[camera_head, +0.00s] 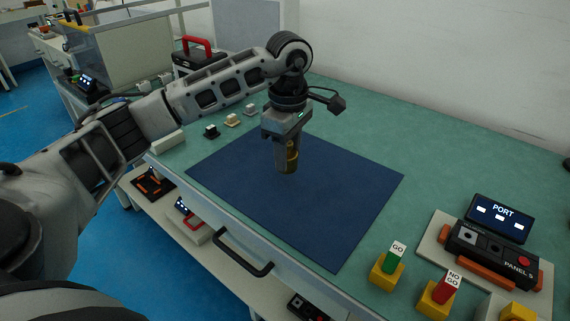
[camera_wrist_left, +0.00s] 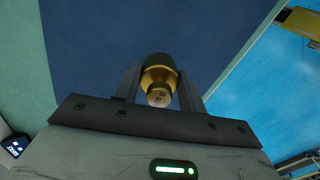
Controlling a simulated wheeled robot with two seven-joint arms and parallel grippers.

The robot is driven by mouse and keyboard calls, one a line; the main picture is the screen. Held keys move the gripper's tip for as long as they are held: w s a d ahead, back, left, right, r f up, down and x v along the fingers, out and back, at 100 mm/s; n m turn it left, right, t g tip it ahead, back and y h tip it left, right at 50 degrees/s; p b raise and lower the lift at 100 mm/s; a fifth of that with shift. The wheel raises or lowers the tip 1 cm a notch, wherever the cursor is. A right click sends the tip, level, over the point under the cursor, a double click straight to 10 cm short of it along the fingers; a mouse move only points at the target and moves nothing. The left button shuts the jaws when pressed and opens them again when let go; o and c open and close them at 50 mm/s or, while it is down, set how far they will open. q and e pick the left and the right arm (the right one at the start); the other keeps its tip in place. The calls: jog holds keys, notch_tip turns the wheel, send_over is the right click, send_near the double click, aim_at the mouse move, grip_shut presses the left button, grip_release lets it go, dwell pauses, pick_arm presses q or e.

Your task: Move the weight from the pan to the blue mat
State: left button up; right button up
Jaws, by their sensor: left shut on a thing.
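The blue mat (camera_head: 330,220) lies flat on the green bench top. My left gripper (camera_head: 288,168) is over the mat's far-left part, pointing down. It is shut on the brass weight (camera_head: 292,157), whose side shows between the fingers. In the left wrist view the weight (camera_wrist_left: 159,80) sits between the two fingers, its knob towards the camera, with the mat (camera_wrist_left: 110,30) behind it. I cannot tell whether the weight's base touches the mat. I cannot make out the pan in either view. My right gripper is not in view.
A GO block (camera_head: 388,266) and a NO GO block (camera_head: 440,294) stand right of the mat, near a panel device (camera_head: 490,255) and a PORT display (camera_head: 498,218). Small blocks (camera_head: 232,120) sit beyond the mat's left side. The mat's right part is clear.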

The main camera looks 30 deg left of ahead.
pick_arm(q)
jog(key=shift+a+f, duration=0.3)
notch_tip(320, 180, down, 2)
jog(key=shift+a+f, duration=0.1)
jog(key=shift+f, duration=0.45)
jog(key=shift+f, duration=0.2)
jog(key=o, duration=1.3)
jog(key=shift+o, duration=0.2)
